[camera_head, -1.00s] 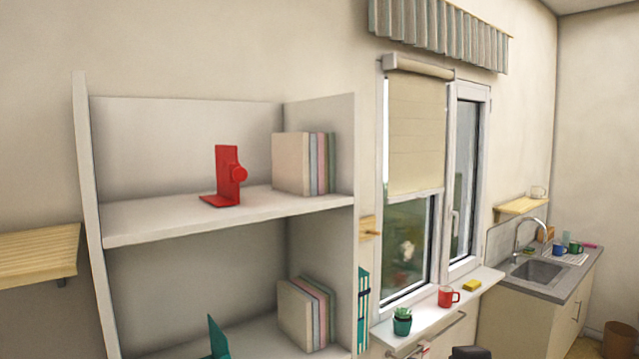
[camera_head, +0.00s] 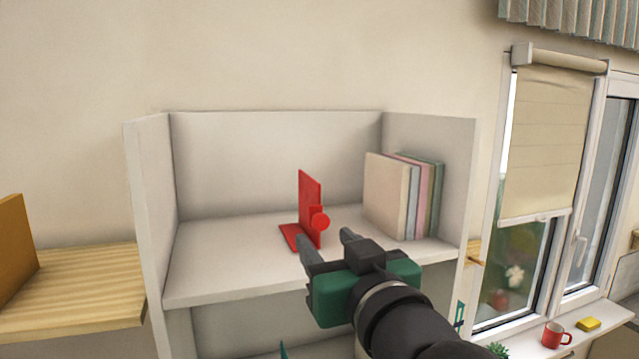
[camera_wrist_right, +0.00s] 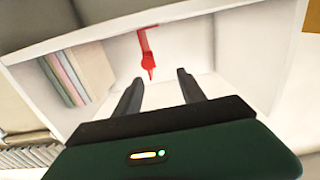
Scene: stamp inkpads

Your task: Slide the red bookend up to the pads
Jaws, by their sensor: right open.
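The red bookend (camera_head: 309,208) stands upright on the upper shelf, with a round red knob on its right side. The pads (camera_head: 388,194), a row of several thin upright slabs, stand to its right against the shelf's right wall. A gap of bare shelf lies between bookend and pads. My right gripper (camera_head: 325,243) is open and empty, in front of the bookend and close to the shelf's front edge. In the right wrist view the bookend (camera_wrist_right: 147,50) shows beyond and between the two fingers, and the pads (camera_wrist_right: 72,78) are at the left. My left gripper is not in view.
The white shelf unit (camera_head: 230,284) has side walls and a back panel around the upper board. A wooden wall shelf (camera_head: 85,290) is at the left. A window sill at the right holds a red mug (camera_head: 553,335) and a yellow sponge (camera_head: 588,324). The board left of the bookend is clear.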

